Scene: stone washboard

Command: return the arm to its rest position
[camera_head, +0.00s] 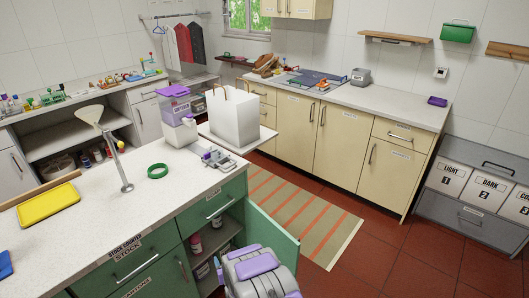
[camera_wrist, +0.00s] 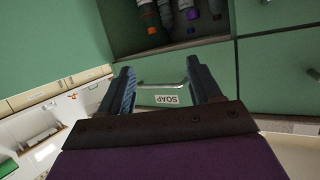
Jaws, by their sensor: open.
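My gripper (camera_wrist: 158,78) shows in the wrist view with its two dark fingers wide apart and nothing held between them. Beyond the fingers is a green front with a metal handle (camera_wrist: 163,86) and a white SOAP label (camera_wrist: 166,100), which appears upside down. I cannot tell whether the fingers touch the handle. In the head view, my grey and purple arm is at the bottom centre, in front of the green cabinet (camera_head: 130,262); the fingers cannot be made out there.
The green cabinet's door (camera_head: 272,240) stands open beside my arm, with bottles (camera_head: 196,243) inside. Red floor (camera_head: 400,262) is clear to the right.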

